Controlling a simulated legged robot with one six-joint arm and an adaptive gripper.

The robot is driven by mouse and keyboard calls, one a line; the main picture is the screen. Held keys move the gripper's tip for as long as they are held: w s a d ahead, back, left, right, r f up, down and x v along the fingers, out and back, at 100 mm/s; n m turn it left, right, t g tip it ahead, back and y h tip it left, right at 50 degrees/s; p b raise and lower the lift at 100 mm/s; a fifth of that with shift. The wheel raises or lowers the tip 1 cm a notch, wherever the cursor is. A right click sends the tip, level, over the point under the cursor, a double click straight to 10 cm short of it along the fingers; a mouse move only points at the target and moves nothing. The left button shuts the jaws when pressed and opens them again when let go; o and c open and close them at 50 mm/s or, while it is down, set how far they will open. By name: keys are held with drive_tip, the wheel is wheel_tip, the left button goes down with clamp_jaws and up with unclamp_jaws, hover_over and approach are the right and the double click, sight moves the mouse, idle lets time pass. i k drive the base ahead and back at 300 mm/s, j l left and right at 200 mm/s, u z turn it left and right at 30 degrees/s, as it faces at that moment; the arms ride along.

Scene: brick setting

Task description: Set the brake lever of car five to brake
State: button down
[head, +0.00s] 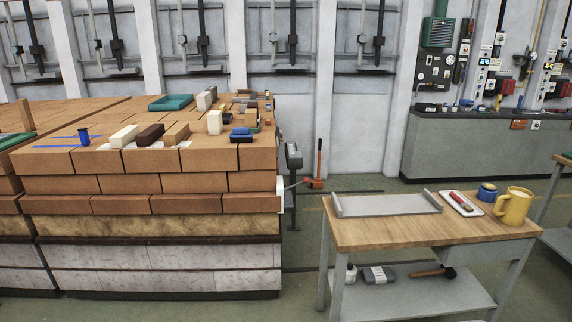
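A brick-stacked car (155,255) fills the left side of the head view, with pale blocks and a dark band at its base. The lever's foot is orange-red and dark and sits low by the floor. No car number is readable, so I cannot tell which is car five. My gripper is not in view.
A wooden-topped workbench (375,233) at right holds a metal tray (388,205), a yellow mug (513,206) and small items. A grey post-mounted box (293,157) stands near the lever. A narrow strip of floor (303,255) is free between car and bench.

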sight(306, 180)
drive_tip(key=i, duration=2.1)
drive_tip(key=z, duration=0.3)
